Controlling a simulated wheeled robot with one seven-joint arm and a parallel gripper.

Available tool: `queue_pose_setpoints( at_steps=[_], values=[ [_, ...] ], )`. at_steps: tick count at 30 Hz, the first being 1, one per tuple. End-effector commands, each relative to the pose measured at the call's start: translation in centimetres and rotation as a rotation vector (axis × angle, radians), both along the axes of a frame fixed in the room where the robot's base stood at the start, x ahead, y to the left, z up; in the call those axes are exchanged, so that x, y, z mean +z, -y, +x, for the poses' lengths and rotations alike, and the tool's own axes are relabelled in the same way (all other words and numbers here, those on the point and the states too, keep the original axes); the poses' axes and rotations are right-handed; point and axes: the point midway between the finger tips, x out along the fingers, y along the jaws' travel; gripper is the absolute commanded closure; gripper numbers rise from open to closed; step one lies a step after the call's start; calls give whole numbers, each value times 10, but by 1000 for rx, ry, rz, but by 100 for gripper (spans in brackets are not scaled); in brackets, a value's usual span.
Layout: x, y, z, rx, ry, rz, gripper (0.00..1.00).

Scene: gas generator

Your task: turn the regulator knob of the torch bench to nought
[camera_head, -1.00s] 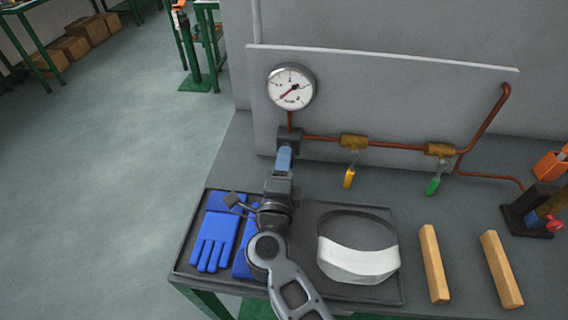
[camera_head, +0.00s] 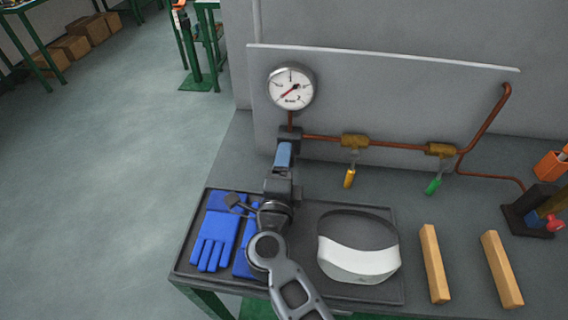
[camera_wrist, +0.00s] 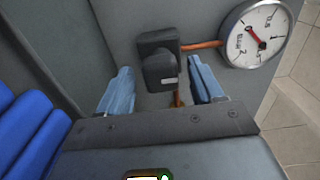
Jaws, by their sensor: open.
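The black regulator knob (camera_wrist: 160,72), with a pale mark on its face, shows in the wrist view in front of the dark regulator body (camera_wrist: 158,42). My gripper (camera_wrist: 161,80) is open, with one blue finger on each side of the knob. A gap shows on both sides; I cannot tell contact at depth. In the head view my gripper (camera_head: 283,153) covers the knob, and the regulator body (camera_head: 290,136) shows just above it. The round pressure gauge (camera_head: 291,87) sits above, its red needle pointing to the lower left. The gauge also shows in the wrist view (camera_wrist: 257,35).
A copper pipe (camera_head: 397,145) runs right past a yellow-handled valve (camera_head: 350,173) and a green-handled valve (camera_head: 435,181). Below my gripper a tray (camera_head: 307,225) holds blue gloves (camera_head: 213,242) and a visor (camera_head: 358,262). Two wooden blocks (camera_head: 433,262) lie at the right.

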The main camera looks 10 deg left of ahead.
Motion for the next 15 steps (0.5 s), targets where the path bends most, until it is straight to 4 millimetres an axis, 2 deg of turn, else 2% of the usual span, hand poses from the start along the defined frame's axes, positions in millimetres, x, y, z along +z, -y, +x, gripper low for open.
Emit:
queue_pose_setpoints(
  at_steps=[5,15],
  values=[
    [0,0,-7,1,1,0,34],
    [-1,-2,-60,2,-1,0,34]
  ],
)
